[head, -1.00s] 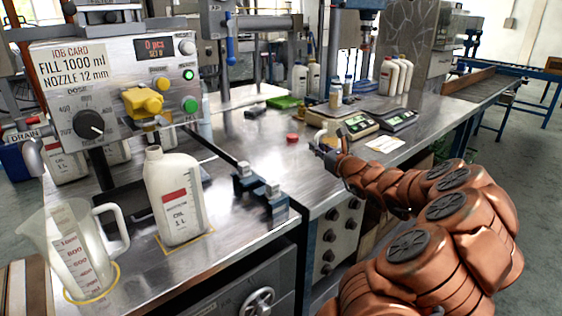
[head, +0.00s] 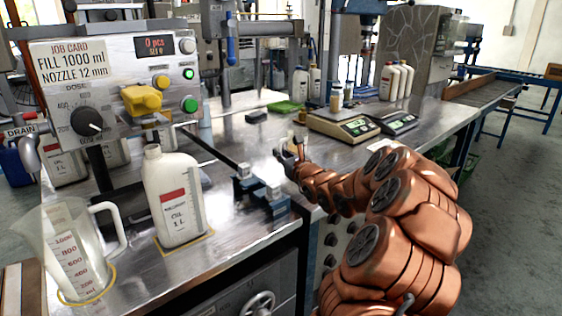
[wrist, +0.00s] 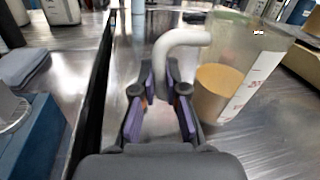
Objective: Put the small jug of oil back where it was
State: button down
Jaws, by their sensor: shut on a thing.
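The small jug of oil (wrist: 222,85) is clear, with a pale handle (wrist: 182,40), a white scale strip and amber oil low inside. In the wrist view it is right of and beyond my gripper (wrist: 158,85), whose purple-padded fingers are shut on the handle. The jug looks close to upright; its base is partly cut from clear view, so I cannot tell whether it touches the bench. In the head view my gripper (head: 289,155) is above the metal bench, right of the blue clamp; the jug is small and hard to make out there.
A large measuring jug (head: 68,248) and a white oil bottle (head: 176,197) stand at the front left, by the filling machine (head: 120,85). A blue clamp (head: 262,193) is close to my gripper. Scales (head: 343,125) stand behind right. Bare bench lies behind the clamp.

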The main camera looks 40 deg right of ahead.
jog(key=shift+f, duration=0.9)
jog(key=shift+f+b, duration=0.2)
jog(key=shift+b, duration=0.1)
jog(key=c, duration=1.2)
grip_release()
jog(key=shift+r, duration=0.15)
jog(key=shift+r+p, duration=0.2)
jog(key=shift+p, duration=0.2)
jog(key=v, duration=1.1)
jog(key=shift+f, duration=0.2)
jog(key=shift+s+a, duration=0.2)
jog(key=shift+s, duration=0.25)
